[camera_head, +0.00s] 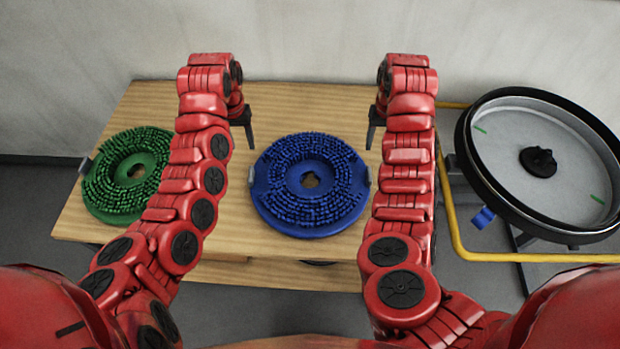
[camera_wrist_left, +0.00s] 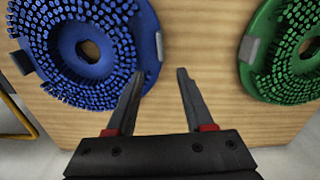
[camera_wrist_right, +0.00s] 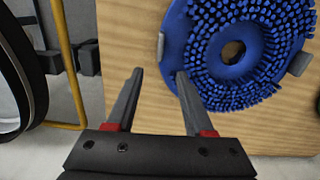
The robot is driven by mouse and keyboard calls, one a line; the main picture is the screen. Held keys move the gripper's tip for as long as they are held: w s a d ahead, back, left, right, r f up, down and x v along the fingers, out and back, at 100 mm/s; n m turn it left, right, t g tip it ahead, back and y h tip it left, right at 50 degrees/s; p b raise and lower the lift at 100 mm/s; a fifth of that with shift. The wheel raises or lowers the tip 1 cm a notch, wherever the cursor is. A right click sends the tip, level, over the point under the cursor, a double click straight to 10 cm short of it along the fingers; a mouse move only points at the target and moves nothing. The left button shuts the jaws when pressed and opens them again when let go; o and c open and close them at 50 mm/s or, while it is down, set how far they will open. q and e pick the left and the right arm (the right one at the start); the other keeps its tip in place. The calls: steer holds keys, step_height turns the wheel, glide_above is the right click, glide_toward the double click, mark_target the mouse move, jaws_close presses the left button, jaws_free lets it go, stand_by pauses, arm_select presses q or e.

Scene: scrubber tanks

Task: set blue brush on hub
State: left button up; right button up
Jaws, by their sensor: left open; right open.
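The blue brush (camera_head: 311,185) lies bristles up on the wooden table, with a hole in its middle and grey tabs at its rim. It also shows in the left wrist view (camera_wrist_left: 84,48) and the right wrist view (camera_wrist_right: 236,50). The hub (camera_head: 538,161) is a black knob in the middle of a round grey pan at the right. My left gripper (camera_head: 250,140) is open and empty above the table, left of the blue brush. My right gripper (camera_head: 370,140) is open and empty, right of the blue brush. Both are apart from it.
A green brush (camera_head: 127,174) lies on the table (camera_head: 235,240) at the left. The pan (camera_head: 505,125) has a black rim, green marks inside and a blue clip (camera_head: 482,217) at its edge. A yellow tube frame (camera_head: 450,215) stands between table and pan. A wall is behind.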

mark_target(250, 173)
arm_select(q)
step_height(250, 173, down, 16)
steer(key=shift+r, duration=0.2)
arm_select(e)
step_height(250, 173, down, 16)
steer(key=shift+r, duration=0.25)
arm_select(q)
steer(key=shift+c, duration=0.3)
arm_select(e)
steer(key=shift+c, duration=0.3)
arm_select(q)
jaws_close()
arm_select(e)
jaws_close()
arm_select(q)
steer(key=shift+r, duration=0.1)
